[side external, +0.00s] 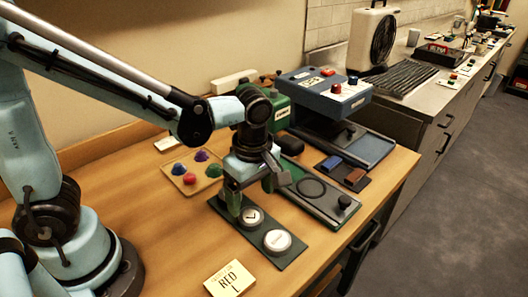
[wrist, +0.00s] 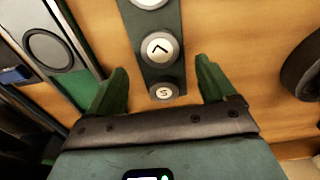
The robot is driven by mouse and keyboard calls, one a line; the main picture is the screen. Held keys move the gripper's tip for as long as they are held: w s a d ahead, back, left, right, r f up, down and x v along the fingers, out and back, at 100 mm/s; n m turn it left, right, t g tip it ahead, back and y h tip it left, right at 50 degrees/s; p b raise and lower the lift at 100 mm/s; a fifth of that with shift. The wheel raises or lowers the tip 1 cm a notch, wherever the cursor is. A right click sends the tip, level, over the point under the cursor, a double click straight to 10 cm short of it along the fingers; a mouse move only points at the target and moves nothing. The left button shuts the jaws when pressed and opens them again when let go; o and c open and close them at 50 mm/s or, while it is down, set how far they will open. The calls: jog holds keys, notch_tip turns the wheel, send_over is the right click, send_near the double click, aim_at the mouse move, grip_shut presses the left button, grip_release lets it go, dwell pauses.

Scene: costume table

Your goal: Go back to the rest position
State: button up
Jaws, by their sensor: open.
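My gripper (side external: 252,188) is over the work table (side external: 190,225), above the dark green strip (side external: 288,262) with white round buttons. In the wrist view, the two green fingers of my gripper (wrist: 161,72) stand wide apart with nothing between them but the strip (wrist: 155,23) below. A button with a tick-like mark (side external: 251,216) lies under the fingers; it also shows in the wrist view (wrist: 158,47). A small button marked like an S (wrist: 163,92) is nearer the palm. Another white button (side external: 277,241) is at the strip's front end.
A yellow card reading RED L (side external: 230,279) lies at the front. A tray of coloured domes (side external: 171,172) is left of my gripper. A green-and-grey device with a ring (side external: 311,187) is close on the right. A blue box (side external: 315,97) stands behind.

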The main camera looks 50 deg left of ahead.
jog(key=shift+s+a+r, duration=0.1)
jog(key=shift+s+a, duration=0.05)
jog(key=shift+s, duration=0.05)
jog(key=shift+a+r+m, duration=0.25)
jog(key=shift+r+m, duration=0.05)
jog(key=shift+m, duration=0.4)
jog(key=s+a+r+m+t, duration=0.1)
jog(key=a+r+m+t, duration=0.5)
jog(key=m, duration=1)
jog(key=shift+a+r+m+t+h, duration=0.15)
jog(key=shift+a+m+t+h, duration=0.2)
jog(key=shift+a+t, duration=0.3)
